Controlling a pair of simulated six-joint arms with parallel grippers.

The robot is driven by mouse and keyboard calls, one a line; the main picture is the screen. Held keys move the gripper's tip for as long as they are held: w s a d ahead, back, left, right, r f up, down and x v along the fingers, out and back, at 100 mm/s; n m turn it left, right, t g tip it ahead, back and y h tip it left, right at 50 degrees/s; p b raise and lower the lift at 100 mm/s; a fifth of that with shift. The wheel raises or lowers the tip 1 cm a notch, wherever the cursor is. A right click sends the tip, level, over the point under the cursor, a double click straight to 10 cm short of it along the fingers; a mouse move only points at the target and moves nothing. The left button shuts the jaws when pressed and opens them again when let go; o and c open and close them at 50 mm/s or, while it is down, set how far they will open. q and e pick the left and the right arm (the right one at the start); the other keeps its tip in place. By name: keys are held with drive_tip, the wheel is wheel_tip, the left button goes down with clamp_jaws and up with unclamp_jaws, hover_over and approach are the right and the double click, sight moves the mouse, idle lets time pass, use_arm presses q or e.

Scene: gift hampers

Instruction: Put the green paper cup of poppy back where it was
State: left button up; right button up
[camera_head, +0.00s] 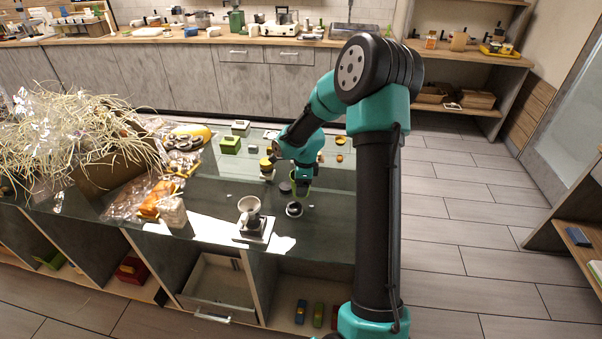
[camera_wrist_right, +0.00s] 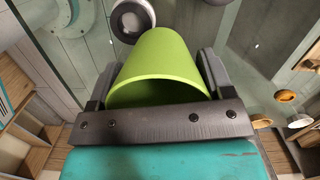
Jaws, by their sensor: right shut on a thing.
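The green paper cup (camera_wrist_right: 158,72) fills the middle of the right wrist view. My right gripper (camera_wrist_right: 158,62) is shut on it, one finger on each side of its wall. In the head view my right gripper (camera_head: 299,187) hangs low over the glass-topped counter, and the cup is mostly lost behind the gripper. I cannot tell whether the cup touches the glass. No poppy shows clearly in either view. My left gripper is in neither view.
A round dark and white piece (camera_head: 294,209) lies just below the gripper on the glass. A white funnel-topped device (camera_head: 251,212) stands to its left. A green box (camera_head: 230,145) and small yellow-topped jars (camera_head: 266,164) are farther back. Dried plants (camera_head: 75,135) crowd the left.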

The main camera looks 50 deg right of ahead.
drive_tip(key=w+d, duration=0.3)
drive_tip(key=d, duration=0.1)
drive_tip(key=w+d+f, duration=0.1)
drive_tip(key=w+d, duration=0.6)
drive_tip(key=shift+w+d+f, duration=0.1)
drive_tip(key=shift+d+f, duration=0.15)
drive_tip(key=shift+d, duration=0.05)
drive_tip(key=shift+f, duration=1.75)
drive_tip(key=shift+f, duration=0.15)
drive_tip(key=o, duration=1)
drive_tip(key=r, duration=0.8)
drive_tip(key=s+d+r, duration=0.1)
drive_tip(key=r, duration=0.3)
drive_tip(key=shift+r, duration=0.15)
